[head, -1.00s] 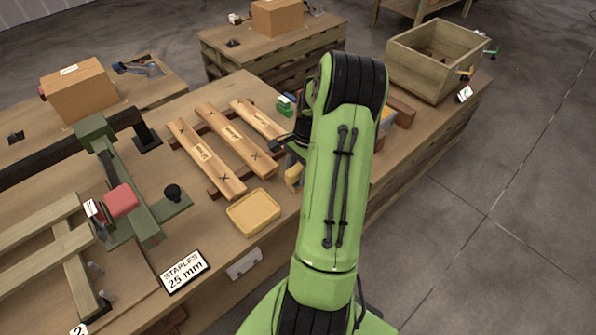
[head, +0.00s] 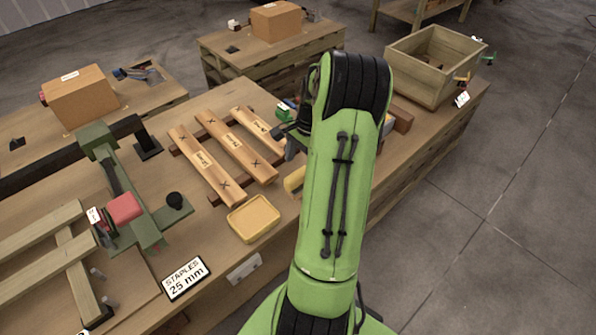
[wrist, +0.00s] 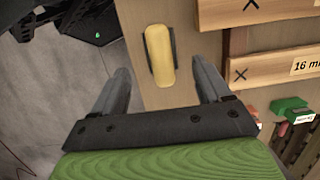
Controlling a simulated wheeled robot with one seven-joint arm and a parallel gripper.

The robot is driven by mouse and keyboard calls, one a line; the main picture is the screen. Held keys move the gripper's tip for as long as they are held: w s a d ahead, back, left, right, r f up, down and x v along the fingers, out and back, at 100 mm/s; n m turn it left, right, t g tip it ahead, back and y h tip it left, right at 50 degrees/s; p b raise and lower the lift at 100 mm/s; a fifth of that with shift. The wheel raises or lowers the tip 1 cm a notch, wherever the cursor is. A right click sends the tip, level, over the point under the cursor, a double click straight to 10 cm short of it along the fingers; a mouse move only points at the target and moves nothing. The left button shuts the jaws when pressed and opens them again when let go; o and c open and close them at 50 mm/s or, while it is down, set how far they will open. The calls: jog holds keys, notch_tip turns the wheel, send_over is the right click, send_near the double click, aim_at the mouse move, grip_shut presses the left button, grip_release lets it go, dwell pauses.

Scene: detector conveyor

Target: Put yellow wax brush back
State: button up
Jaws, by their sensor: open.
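A yellow brush (wrist: 160,55) with a dark strip along its side lies on the wooden bench top near its edge. In the wrist view it is between and beyond the tips of my open gripper (wrist: 161,68), and nothing is held. The head view shows part of the yellow brush (head: 294,181) left of my green arm, which covers the rest. My gripper (head: 292,138) shows there only partly, behind the arm. Its height above the brush is hard to tell.
Marked boards (head: 238,146) lie left of the brush, with a yellow tray (head: 233,221) in front. A green-topped item (wrist: 290,106) stands at right in the wrist view. A wooden crate (head: 425,82) is at the bench's far right. Open floor (head: 500,220) lies to the right.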

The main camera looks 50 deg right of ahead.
notch_tip(320, 180, up, 6)
jog(key=d+p, duration=0.1)
jog(key=w+a+r+n+h, duration=0.1)
jog(key=w+a+r+n, duration=0.1)
jog(key=a+r+n, duration=0.45)
jog(key=w+a+r+n+h, duration=0.15)
jog(key=a+r, duration=0.25)
jog(key=a, duration=0.6)
jog(key=s+a+r+n+t, duration=0.1)
jog(key=s+a+n+t, duration=0.1)
jog(key=s+a+n, duration=0.4)
jog(key=s+a+r+n+t, duration=0.1)
jog(key=s+a+n, duration=0.4)
jog(key=a, duration=0.5)
jog(key=shift+s+n+t, duration=0.4)
jog(key=shift+n+t, duration=0.3)
jog(key=shift+t, duration=0.2)
